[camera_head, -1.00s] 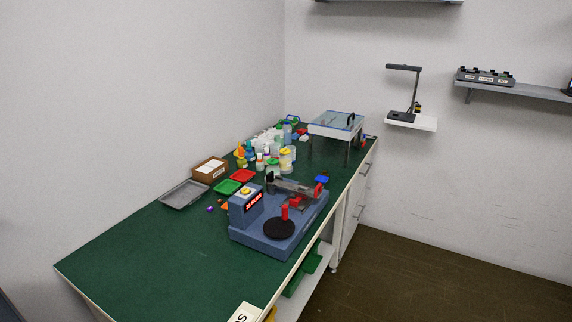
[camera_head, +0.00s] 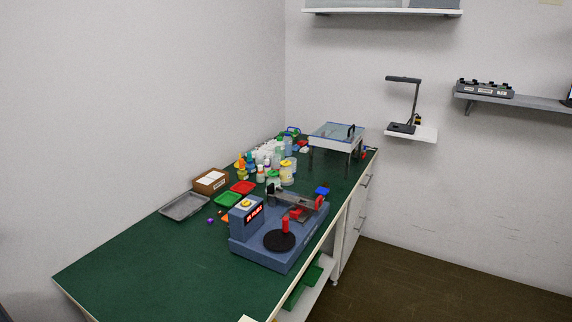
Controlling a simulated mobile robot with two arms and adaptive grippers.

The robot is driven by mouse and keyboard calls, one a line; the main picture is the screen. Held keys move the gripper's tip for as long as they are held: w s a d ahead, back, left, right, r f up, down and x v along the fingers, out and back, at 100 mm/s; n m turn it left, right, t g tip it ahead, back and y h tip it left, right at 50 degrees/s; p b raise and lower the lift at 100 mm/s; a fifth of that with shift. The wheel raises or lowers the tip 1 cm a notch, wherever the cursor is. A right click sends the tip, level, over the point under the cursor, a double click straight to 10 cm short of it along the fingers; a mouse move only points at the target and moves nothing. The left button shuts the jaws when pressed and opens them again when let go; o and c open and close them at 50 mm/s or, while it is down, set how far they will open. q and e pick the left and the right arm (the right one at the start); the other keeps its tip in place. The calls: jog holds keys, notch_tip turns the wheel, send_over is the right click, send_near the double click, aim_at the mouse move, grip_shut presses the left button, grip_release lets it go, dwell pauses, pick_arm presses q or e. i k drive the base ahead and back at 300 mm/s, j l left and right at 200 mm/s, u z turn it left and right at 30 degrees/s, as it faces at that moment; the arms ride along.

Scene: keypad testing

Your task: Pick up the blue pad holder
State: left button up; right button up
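A small blue object (camera_head: 322,190), which looks like the blue pad holder, lies on the green bench top near its right edge. It sits just behind the blue-grey test machine and in front of the glass-topped stand. It is too small to make out its shape in detail. Neither of my grippers shows in the head view.
The green bench (camera_head: 150,262) has free room at its front left. The test machine (camera_head: 272,250) stands near the right edge. A grey tray (camera_head: 184,206), red tray (camera_head: 243,187), green tray (camera_head: 228,199), cardboard box (camera_head: 210,181), bottles (camera_head: 286,172) and glass-topped stand (camera_head: 337,134) are farther back.

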aim_at(324, 191)
jog(key=i+l+u, duration=0.15)
jog(key=u, duration=0.75)
jog(key=i+l+u, duration=0.2)
jog(key=l+u, duration=0.15)
jog(key=l, duration=0.35)
jog(key=i+l+u, duration=0.15)
jog(key=l+u, duration=0.15)
jog(key=l, duration=0.45)
jog(key=l+u, duration=0.35)
jog(key=l, duration=0.45)
